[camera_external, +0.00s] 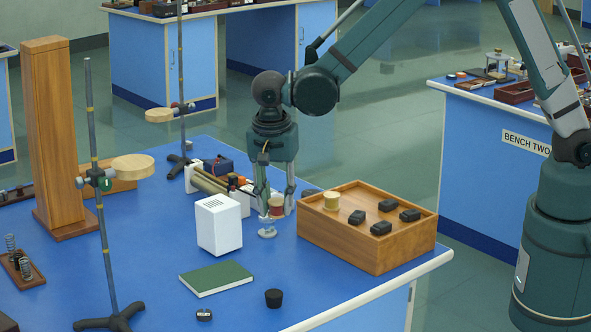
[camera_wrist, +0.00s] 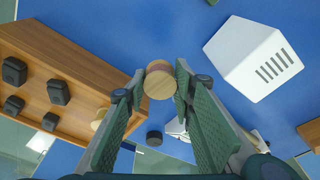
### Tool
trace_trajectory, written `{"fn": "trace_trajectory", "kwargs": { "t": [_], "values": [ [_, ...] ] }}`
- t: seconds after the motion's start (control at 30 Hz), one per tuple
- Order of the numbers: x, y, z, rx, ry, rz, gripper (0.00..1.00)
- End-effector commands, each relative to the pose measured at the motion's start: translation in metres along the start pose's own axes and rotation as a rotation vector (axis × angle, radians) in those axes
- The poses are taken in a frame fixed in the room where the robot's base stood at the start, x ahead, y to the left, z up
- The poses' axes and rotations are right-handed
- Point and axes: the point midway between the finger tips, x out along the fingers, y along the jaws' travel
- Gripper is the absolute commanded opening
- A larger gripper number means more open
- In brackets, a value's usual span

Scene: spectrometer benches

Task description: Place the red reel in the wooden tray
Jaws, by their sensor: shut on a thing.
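The red reel (camera_external: 277,203), with pale wooden ends and a red middle, is between the fingertips of my gripper (camera_external: 276,208). The wrist view shows the reel (camera_wrist: 159,82) pinched between the two fingers of my gripper (camera_wrist: 160,88), which partly cover its sides. The wooden tray (camera_external: 337,243) stands close to the right of my gripper in the external view. It is on the left in the wrist view (camera_wrist: 95,72). The tray holds a pale yellow reel (camera_external: 331,201) and several black blocks (camera_external: 388,205). The held reel is outside the tray, beside its left wall.
A white box (camera_external: 219,224) stands just left of my gripper. A small pale round thing (camera_external: 267,232) is on the table below it. A green book (camera_external: 216,278) and a black stopper (camera_external: 273,298) lie in front. A clamp stand (camera_external: 99,180) rises at left.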

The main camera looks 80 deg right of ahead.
Motion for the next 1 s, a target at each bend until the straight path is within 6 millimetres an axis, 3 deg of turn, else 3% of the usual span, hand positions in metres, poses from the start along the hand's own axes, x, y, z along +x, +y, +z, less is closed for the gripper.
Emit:
{"fn": "trace_trajectory", "kwargs": {
  "t": [0.27,0.7,1.0],
  "values": [
    [-0.016,0.033,-0.057,0.057,0.0,0.009,0.15],
    [-0.044,0.121,-0.163,0.179,0.0,0.027,0.15],
    [-0.052,0.164,-0.2,0.232,0.0,0.035,0.15]
  ]
}}
